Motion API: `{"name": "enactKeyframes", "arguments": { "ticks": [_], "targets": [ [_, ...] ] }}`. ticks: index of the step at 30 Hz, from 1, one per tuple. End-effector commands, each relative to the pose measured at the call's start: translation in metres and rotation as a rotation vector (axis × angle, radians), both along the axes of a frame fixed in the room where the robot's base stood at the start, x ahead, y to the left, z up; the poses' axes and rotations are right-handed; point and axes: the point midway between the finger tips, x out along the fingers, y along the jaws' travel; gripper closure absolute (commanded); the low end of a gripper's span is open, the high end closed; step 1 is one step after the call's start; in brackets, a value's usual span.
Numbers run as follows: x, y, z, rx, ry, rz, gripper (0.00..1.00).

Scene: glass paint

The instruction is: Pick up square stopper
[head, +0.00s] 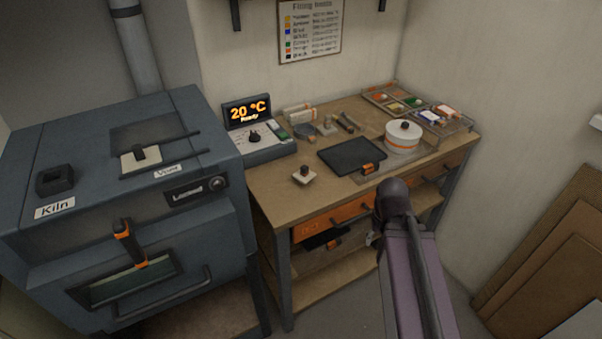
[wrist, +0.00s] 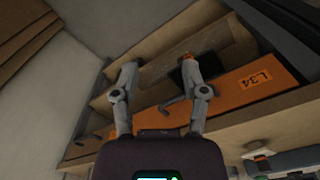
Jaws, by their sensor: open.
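A small cream square piece with a dark knob (head: 304,175), which looks like the square stopper, sits on the left front part of the workbench in the head view. A similar pale square with a black knob (head: 140,158) lies on top of the kiln beside the "Vent" label. My gripper (wrist: 160,75) is open and empty in the wrist view, its two fingers spread in front of the bench's orange drawer (wrist: 240,90). It is away from both pieces. In the head view my arm mostly hides it.
The kiln (head: 190,235) stands left, with a black square collar (head: 55,180) on top. The workbench (head: 265,180) holds a control box (head: 255,137), a dark tray (head: 350,155), a white round pot (head: 402,138) and paint trays (head: 440,118). Brown boards (head: 550,250) lean at right.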

Motion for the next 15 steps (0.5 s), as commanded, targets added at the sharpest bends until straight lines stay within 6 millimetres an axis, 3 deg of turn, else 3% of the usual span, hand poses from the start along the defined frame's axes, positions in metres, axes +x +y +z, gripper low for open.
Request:
{"name": "enactKeyframes", "arguments": {
  "ticks": [6,8,15],
  "targets": [
    [0.000,0.000,0.000,0.000,0.000,0.000,0.43],
    [0.000,0.000,0.000,0.000,0.000,0.000,0.29],
    [0.016,0.008,0.011,0.000,0.000,0.042,0.29]
  ]
}}
